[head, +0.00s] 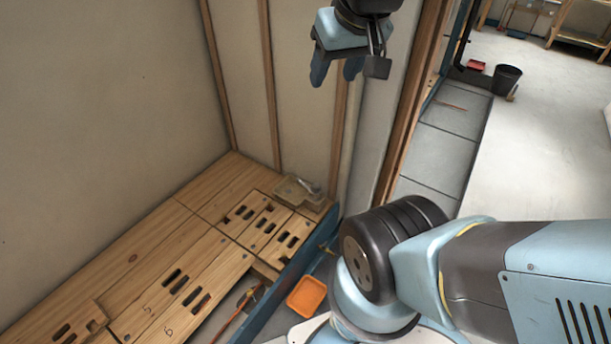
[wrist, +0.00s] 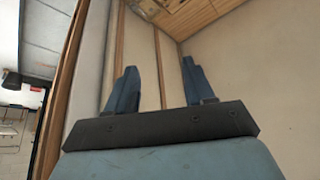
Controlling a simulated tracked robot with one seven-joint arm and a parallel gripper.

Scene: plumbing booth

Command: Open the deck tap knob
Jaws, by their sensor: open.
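A small grey metal fitting (head: 309,187), which looks like the deck tap, sits on a pale plate at the far right corner of the wooden deck (head: 150,270). Its knob is too small to make out clearly. My gripper (head: 336,76) is high above that corner, in front of the wall, with its fingers pointing down. In the wrist view its two blue fingers (wrist: 159,68) are spread apart with nothing between them. The deck (wrist: 195,18) shows at the top of that view, with part of the pale plate at the top edge. The gripper touches nothing.
The deck has several slotted panels and an open gap with a pipe (head: 240,312). A blue edge board (head: 290,285) runs along its right side, with an orange tray (head: 307,296) beyond it. A wooden door frame (head: 412,95) and black bucket (head: 507,79) are right. Air above the deck is clear.

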